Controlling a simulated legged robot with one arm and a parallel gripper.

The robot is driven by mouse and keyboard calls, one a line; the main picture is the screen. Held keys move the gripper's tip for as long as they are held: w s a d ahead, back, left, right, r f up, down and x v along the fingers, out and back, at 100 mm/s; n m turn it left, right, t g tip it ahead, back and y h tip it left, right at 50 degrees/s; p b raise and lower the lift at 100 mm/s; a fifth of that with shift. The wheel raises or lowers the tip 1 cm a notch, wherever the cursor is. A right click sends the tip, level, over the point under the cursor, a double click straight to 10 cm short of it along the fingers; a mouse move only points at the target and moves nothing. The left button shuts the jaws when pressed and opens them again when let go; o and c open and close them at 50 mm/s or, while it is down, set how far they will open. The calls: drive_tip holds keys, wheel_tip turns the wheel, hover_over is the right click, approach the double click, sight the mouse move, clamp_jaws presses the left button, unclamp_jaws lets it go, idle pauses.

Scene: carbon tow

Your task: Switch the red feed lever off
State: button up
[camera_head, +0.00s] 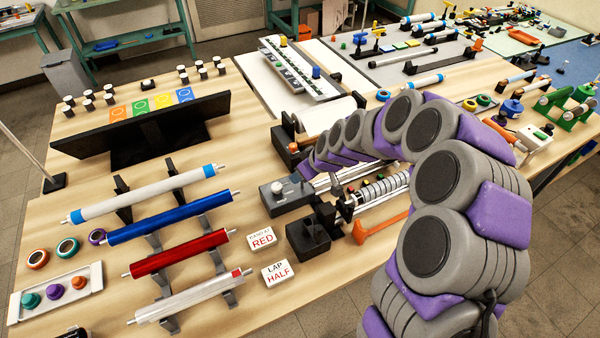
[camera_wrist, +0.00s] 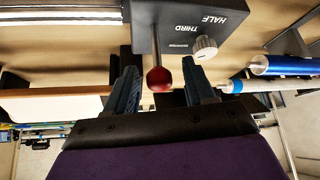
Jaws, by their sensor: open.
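The red feed lever (camera_wrist: 159,80) shows in the wrist view as a red ball on a thin rod. The rod runs along the face of a dark grey control box (camera_wrist: 178,38). My gripper (camera_wrist: 160,68) is open, with one finger on each side of the red ball and visible gaps between. The box carries a pale knob (camera_wrist: 205,48) and the words THIRD and HALF. In the head view the grey box (camera_head: 288,203) stands mid-table beside the machine. My purple and grey arm reaches over to it there; the lever and my fingers are hidden.
A rack to the left holds a white roll (camera_head: 145,194), a blue roll (camera_head: 172,217), a red roll (camera_head: 180,252) and a clear roll (camera_head: 190,296). Two cards, RED (camera_head: 262,237) and LAP HALF (camera_head: 277,273), lie near a black block (camera_head: 308,238). Orange part (camera_head: 378,227) lies right.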

drive_tip(key=p+v, duration=0.2)
drive_tip(key=v, duration=1.2)
drive_tip(key=shift+d, duration=0.25)
drive_tip(key=s+d+r+m+g+h, duration=0.1)
drive_tip(key=s+d+m+g, duration=0.1)
drive_tip(key=s, duration=1)
drive_tip(key=s+d+r+m+g+h, duration=0.1)
drive_tip(key=s+d+m, duration=0.3)
drive_tip(key=s, duration=0.8)
drive_tip(key=s+d+r+m+g+h, duration=0.2)
drive_tip(key=s+d+m+g, duration=0.1)
drive_tip(key=s, duration=0.9)
drive_tip(key=shift+s+d+h, duration=0.3)
drive_tip(key=shift+s+d, duration=0.05)
drive_tip(key=shift+d, duration=0.1)
